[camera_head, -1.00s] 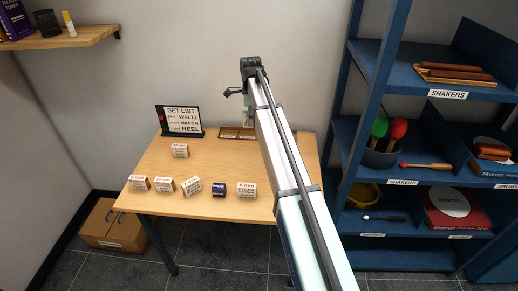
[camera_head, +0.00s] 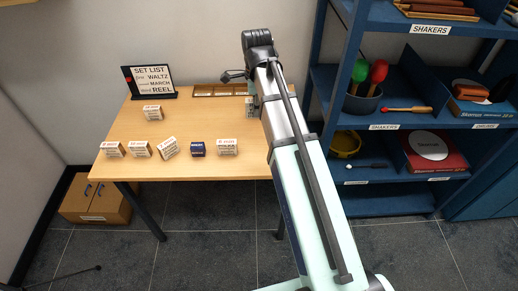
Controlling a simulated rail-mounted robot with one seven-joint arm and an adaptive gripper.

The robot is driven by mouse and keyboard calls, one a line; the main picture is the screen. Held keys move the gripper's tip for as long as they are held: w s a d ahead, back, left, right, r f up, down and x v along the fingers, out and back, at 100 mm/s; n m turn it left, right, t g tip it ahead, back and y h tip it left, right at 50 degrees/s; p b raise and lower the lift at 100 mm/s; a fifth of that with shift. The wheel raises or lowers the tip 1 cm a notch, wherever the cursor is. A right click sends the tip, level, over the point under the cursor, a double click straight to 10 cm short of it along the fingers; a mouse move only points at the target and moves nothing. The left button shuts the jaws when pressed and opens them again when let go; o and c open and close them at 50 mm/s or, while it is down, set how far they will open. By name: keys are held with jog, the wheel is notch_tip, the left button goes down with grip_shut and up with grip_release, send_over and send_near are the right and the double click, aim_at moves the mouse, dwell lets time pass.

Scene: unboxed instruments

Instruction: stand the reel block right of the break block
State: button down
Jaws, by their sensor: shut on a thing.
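My gripper (camera_head: 250,104) is at the table's right side and mostly hidden behind my arm. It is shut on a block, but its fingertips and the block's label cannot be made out. Five blocks stand in a row near the front edge: three white ones at left (camera_head: 113,149) (camera_head: 139,149) (camera_head: 168,147), a dark blue one (camera_head: 198,149) and a white one (camera_head: 228,146) at the right end. Another white block (camera_head: 153,113) stands alone behind the row. The labels are too small to tell which is the reel or break block.
A set list sign (camera_head: 153,79) stands at the back left. A blue shelf unit (camera_head: 385,118) with instruments is at right. A carton (camera_head: 92,198) is on the floor.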

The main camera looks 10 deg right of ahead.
notch_tip(320, 180, down, 19)
jog(key=shift+r+p, duration=0.1)
jog(key=shift+p, duration=1.05)
jog(key=c, duration=0.9)
grip_release()
notch_tip(320, 180, up, 12)
jog(key=b, duration=0.2)
